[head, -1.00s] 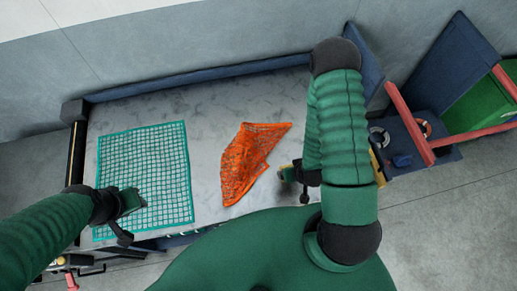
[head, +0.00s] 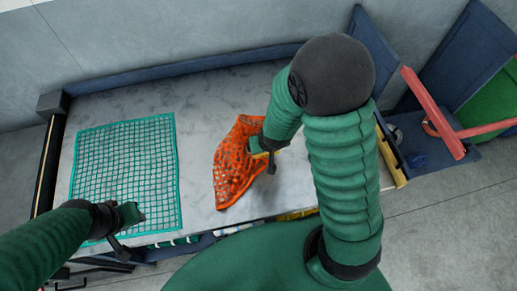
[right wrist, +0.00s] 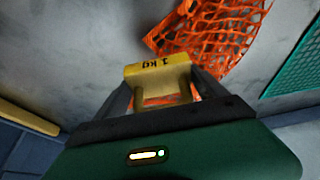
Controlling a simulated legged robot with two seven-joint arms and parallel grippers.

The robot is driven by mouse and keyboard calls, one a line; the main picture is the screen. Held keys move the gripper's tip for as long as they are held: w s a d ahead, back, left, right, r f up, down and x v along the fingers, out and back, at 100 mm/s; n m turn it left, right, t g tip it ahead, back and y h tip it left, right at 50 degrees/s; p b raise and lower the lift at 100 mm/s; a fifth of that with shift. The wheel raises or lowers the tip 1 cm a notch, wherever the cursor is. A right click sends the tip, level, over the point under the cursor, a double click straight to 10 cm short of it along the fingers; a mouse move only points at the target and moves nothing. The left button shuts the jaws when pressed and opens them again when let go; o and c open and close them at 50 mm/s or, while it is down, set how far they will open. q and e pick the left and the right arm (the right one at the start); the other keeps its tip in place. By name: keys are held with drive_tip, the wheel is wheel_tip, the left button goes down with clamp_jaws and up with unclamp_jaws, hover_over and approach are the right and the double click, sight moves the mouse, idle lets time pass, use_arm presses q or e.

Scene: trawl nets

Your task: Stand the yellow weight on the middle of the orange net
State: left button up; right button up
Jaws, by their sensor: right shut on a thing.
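The orange net (head: 228,172) lies bunched on the grey table, right of its middle; it also shows in the right wrist view (right wrist: 222,35). My right gripper (head: 266,147) is at the net's right edge in the head view. It is shut on the yellow weight (right wrist: 160,72), marked "1 kg", between its fingers in the right wrist view. Orange mesh shows beyond and below the weight; I cannot tell whether they touch. In the head view the weight is mostly hidden by the gripper. My left gripper (head: 132,213) is over the green net; its jaws are unclear.
A green square net (head: 125,165) lies flat on the table's left side. Bare tabletop (head: 200,115) lies between the two nets and behind them. A raised blue edge (head: 180,74) runs along the back. Blue panels and red bars (head: 432,115) stand at the right.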

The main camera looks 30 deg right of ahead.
drive_tip(key=shift+w+a, duration=0.2)
drive_tip(key=shift+w, duration=0.4)
drive_tip(key=shift+w+a, duration=0.2)
drive_tip(key=shift+w, duration=0.4)
wheel_tip(320, 180, down, 3)
drive_tip(key=shift+a+f, duration=0.1)
drive_tip(key=shift+a, duration=0.05)
drive_tip(key=shift+w+f, duration=0.1)
drive_tip(key=shift+f, duration=0.15)
drive_tip(key=shift+f+b, duration=0.55)
drive_tip(key=shift+f, duration=0.05)
drive_tip(key=o, duration=2)
drive_tip(key=shift+r, duration=0.1)
